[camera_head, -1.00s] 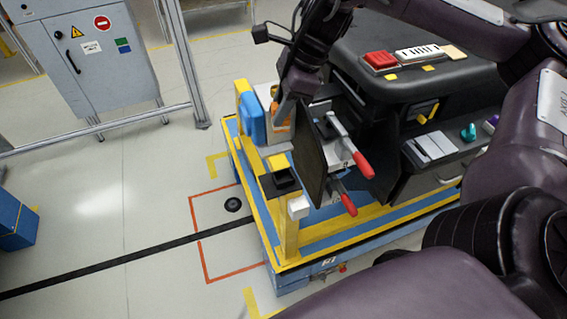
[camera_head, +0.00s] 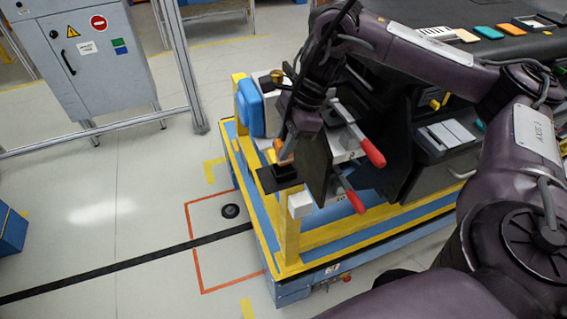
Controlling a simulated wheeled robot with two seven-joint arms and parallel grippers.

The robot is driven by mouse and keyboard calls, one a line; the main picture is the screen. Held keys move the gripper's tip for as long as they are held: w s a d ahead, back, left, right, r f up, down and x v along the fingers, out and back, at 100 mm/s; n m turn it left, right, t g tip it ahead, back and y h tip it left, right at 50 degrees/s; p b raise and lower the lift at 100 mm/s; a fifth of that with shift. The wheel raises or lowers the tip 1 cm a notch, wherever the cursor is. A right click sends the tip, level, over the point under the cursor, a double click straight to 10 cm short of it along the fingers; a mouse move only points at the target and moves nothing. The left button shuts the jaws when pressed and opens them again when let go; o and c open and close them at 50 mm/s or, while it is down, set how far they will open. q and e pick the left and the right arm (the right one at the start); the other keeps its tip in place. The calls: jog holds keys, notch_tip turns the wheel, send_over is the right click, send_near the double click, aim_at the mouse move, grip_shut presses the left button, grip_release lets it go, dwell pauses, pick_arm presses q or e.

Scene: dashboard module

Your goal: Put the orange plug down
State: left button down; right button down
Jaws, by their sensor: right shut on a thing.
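The orange plug (camera_head: 279,145) shows as a small orange patch at the fingertips of my right gripper (camera_head: 284,153). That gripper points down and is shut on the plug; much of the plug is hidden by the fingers. Just below is a black holder (camera_head: 266,183) on the yellow post of the fixture. The plug is right above or at this holder; I cannot tell whether they touch. My left gripper is not in view.
A dark upright panel (camera_head: 318,167) and red-handled clamps (camera_head: 371,152) stand close to the right of the gripper. A blue block (camera_head: 250,108) is at the left. The dashboard (camera_head: 500,48) carries several coloured parts. Open floor lies left of the yellow-and-blue cart (camera_head: 291,272).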

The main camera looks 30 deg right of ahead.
jog(key=shift+f, duration=2.2)
jog(key=c, duration=1.6)
grip_release()
jog(key=shift+f, duration=0.15)
jog(key=shift+c, duration=0.2)
jog(key=o, duration=0.5)
jog(key=shift+c, duration=0.2)
